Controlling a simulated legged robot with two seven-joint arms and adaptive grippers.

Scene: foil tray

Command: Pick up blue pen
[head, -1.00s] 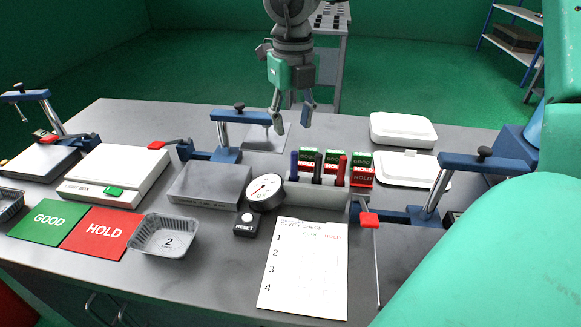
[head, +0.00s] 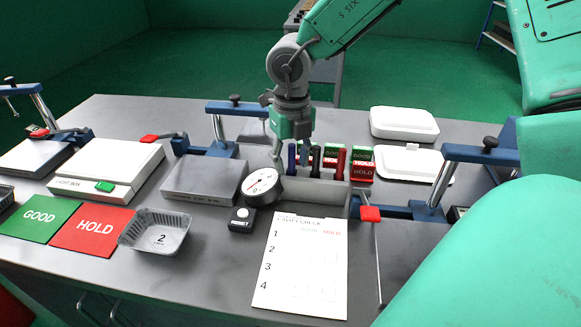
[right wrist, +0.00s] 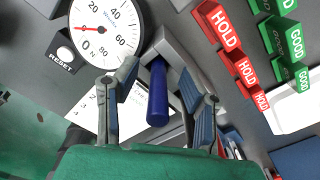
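The blue pen (head: 292,159) stands upright in the grey pen holder (head: 318,193), at its left end. My right gripper (head: 291,160) points down over that end, with its fingers on either side of the pen. In the right wrist view the blue pen (right wrist: 158,97) lies between the two spread fingers of my right gripper (right wrist: 158,72). Gaps show between the pen and both fingers, so the gripper is open and empty. The pen's lower end is hidden in the holder. My left gripper is out of view.
A black pen (head: 315,160) and a red pen (head: 340,163) stand close by in the holder. Red HOLD and green GOOD blocks (head: 361,162) stand behind. A dial gauge (head: 262,187) is just left. A clamp (head: 430,208) stands right of the holder.

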